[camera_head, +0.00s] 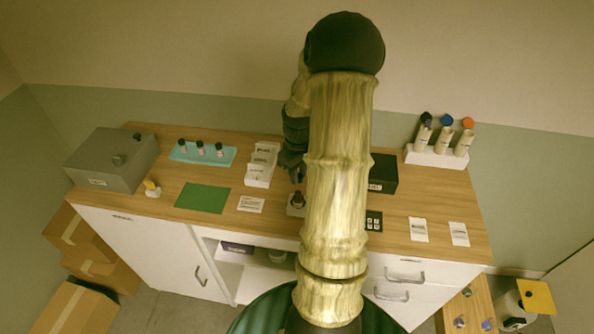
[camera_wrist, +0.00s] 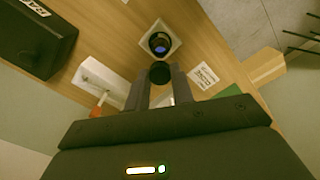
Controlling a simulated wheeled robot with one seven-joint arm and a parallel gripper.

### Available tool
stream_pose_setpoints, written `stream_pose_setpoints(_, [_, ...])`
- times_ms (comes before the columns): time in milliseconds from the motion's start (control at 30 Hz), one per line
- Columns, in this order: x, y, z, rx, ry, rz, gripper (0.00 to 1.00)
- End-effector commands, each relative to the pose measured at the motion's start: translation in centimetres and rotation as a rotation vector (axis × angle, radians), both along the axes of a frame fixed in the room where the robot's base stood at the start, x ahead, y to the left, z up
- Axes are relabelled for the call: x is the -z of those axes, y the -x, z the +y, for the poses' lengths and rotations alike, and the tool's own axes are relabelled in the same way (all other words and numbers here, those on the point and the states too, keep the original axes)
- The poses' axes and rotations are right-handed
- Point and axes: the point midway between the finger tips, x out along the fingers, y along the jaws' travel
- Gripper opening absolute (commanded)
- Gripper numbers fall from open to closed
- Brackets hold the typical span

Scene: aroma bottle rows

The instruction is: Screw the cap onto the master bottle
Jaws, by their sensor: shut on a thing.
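The master bottle (camera_wrist: 158,42) appears to be the dark, round-mouthed vessel with a bluish inside, on a pale square base. In the head view it (camera_head: 297,199) stands near the table's middle, partly hidden by my arm. My gripper (camera_wrist: 160,84) is shut on a round black cap (camera_wrist: 160,73) between its fingertips. In the wrist view the cap shows just below the bottle's mouth, apart from it. In the head view my gripper (camera_head: 296,174) is behind and above the bottle, with the cap too small to make out.
A black box (camera_head: 383,173) and a white rack (camera_head: 436,156) with three capped bottles stand right of my arm. A card holder (camera_head: 258,178), green mat (camera_head: 203,198), teal tray (camera_head: 190,157) with small bottles and grey box (camera_head: 110,160) are to the left.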

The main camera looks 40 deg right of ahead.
Motion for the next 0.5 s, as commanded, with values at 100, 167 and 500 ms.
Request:
stream_pose_setpoints(100, [0.3,0.0,0.0,0.0,0.0,0.0,0.03])
stream_pose_setpoints(167, [0.6,0.0,0.0,0.0,0.0,0.0,0.03])
stream_pose_setpoints(500, [3.2,0.0,0.1,-0.001,0.0,0.0,0.03])
